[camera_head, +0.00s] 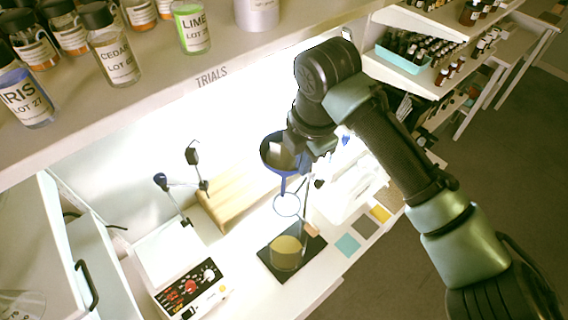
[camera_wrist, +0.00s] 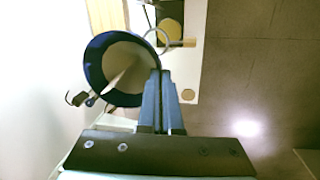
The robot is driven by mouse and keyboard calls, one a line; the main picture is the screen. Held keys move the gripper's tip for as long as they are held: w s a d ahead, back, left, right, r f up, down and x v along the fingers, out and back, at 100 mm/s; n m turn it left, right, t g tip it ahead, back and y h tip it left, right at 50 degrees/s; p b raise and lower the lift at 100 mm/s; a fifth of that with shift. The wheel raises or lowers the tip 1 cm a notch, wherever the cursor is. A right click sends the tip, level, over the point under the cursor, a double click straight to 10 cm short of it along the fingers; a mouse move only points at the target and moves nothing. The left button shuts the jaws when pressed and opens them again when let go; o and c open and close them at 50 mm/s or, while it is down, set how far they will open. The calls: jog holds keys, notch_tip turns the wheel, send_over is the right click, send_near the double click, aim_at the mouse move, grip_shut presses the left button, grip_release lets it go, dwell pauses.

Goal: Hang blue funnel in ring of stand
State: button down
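The blue funnel (camera_head: 267,154) is held at its rim by my gripper (camera_head: 304,158), wide mouth up and stem down. In the wrist view the fingers (camera_wrist: 159,76) are closed together at the right edge of the funnel (camera_wrist: 91,62). The pale ring (camera_head: 287,215) of the stand is below the funnel in the head view, apart from the bowl. The stem's tip shows close to the ring's upper edge; I cannot tell whether it is inside. In the wrist view the ring (camera_wrist: 168,46) shows beyond the funnel rim. The stand's rod (camera_head: 305,196) rises from a dark base (camera_head: 312,246).
A beaker with yellow contents (camera_head: 286,254) stands on the base below the ring. A wooden block (camera_head: 232,203), a lamp-like arm (camera_head: 160,180) and a control box with red display (camera_head: 188,288) are at left. The shelf (camera_head: 150,115) with bottles overhangs the bench.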

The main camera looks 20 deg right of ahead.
notch_tip(320, 180, down, 17)
jog(key=b, duration=0.8)
jog(key=shift+d+r, duration=0.2)
jog(key=shift+d, duration=0.05)
dwell(0.3)
jog(key=c, duration=1)
grip_release()
jog(key=shift+w, duration=0.1)
notch_tip(320, 180, up, 13)
jog(key=s+b, duration=0.2)
jog(key=b, duration=0.2)
jog(key=shift+s+f, duration=0.15)
jog(key=shift+s, duration=0.05)
